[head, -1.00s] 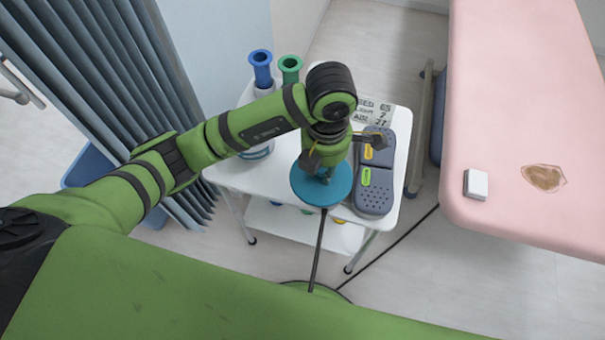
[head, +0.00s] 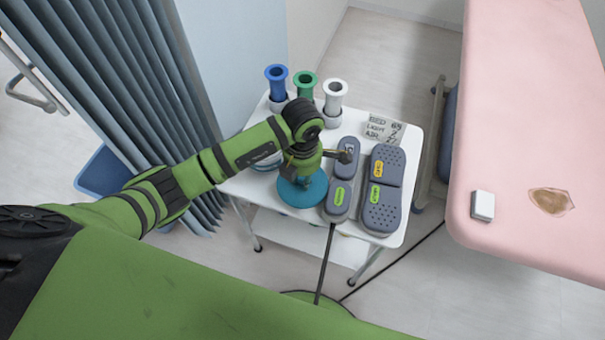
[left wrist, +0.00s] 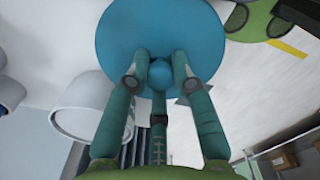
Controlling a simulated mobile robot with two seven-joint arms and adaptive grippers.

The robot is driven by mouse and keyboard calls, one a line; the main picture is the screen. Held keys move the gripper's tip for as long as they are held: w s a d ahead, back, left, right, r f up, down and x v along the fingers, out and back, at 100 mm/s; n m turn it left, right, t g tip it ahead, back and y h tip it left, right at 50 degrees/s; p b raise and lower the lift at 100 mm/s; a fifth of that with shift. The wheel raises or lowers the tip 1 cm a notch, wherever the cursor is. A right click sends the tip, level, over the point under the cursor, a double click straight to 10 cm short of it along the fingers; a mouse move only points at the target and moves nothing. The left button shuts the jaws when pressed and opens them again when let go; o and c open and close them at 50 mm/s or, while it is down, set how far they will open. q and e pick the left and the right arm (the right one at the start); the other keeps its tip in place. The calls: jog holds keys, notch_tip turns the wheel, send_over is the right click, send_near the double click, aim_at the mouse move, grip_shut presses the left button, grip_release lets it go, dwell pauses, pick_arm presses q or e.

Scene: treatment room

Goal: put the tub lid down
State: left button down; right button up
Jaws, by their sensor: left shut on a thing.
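The tub lid (head: 296,196) is a round teal-blue disc with a knob on top. My left gripper (head: 302,176) is over it, shut on the knob. In the left wrist view the two fingers (left wrist: 160,76) sit either side of the knob, with the lid (left wrist: 160,25) spread out beyond them. The lid is over the front part of the white trolley top (head: 240,187), left of the grey handsets. I cannot tell whether it touches the top. The tub (head: 265,164) shows only in part behind my arm. My right gripper is not in view.
Blue, green and white tubes (head: 277,85) stand at the back, with a written card (head: 385,130) nearby. A pink couch (head: 510,130) is at the right, a curtain (head: 130,90) at the left.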

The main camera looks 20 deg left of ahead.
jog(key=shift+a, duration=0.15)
pick_arm(q)
jog(key=shift+f, duration=0.3)
jog(key=c, duration=1)
grip_release()
jog(key=shift+r, duration=0.1)
jog(key=shift+c, duration=0.2)
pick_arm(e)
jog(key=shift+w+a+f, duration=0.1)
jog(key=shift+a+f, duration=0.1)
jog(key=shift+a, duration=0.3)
pick_arm(q)
jog(key=shift+r, duration=0.35)
jog(key=shift+w+r, duration=0.1)
jog(key=shift+r, duration=0.25)
notch_tip(320, 180, up, 11)
jog(key=b, duration=0.1)
jog(key=shift+b, duration=0.4)
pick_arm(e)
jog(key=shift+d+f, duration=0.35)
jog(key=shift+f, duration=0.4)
